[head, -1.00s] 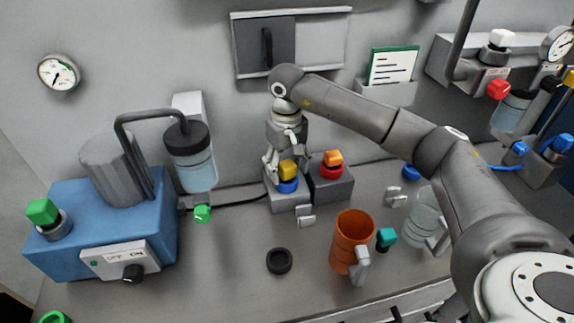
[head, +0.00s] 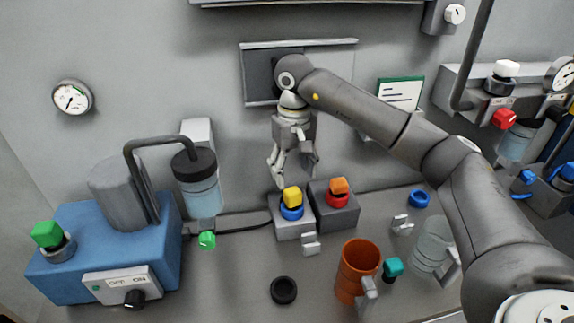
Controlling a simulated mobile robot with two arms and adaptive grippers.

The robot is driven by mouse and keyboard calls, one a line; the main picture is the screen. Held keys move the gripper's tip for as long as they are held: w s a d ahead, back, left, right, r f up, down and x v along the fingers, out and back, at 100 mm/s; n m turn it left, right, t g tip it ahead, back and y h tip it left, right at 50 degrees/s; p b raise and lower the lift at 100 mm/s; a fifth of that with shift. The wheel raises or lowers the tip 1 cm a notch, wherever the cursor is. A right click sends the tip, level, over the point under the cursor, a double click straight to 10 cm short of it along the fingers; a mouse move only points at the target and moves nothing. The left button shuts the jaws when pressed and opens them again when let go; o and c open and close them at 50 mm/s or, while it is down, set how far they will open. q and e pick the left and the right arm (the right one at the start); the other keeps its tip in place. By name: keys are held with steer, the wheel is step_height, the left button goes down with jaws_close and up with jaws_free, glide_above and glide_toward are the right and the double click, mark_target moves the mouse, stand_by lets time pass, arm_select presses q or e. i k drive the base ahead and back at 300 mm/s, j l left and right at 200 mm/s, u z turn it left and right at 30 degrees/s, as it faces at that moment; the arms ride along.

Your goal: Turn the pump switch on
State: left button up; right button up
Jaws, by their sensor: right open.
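The pump switch is a black knob (head: 134,299) on a white panel (head: 112,284) marked OFF and ON, at the front of the blue pump base (head: 160,262) at the lower left. A small green mark sits at the panel's left end. Which way the knob points is too small to tell. My right gripper (head: 292,178) is open and empty, pointing down just above the yellow block (head: 292,197) on a blue ring, well to the right of the pump. My left gripper is not in view.
A clear jar (head: 204,195) with a black lid and a green knob (head: 207,240) stands beside the pump. An orange mug (head: 357,270), a black ring (head: 284,290) and a teal knob (head: 392,267) are on the bench. The bench between pump and black ring is clear.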

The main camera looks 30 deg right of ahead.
mark_target(135, 300)
steer(key=k, duration=1.5)
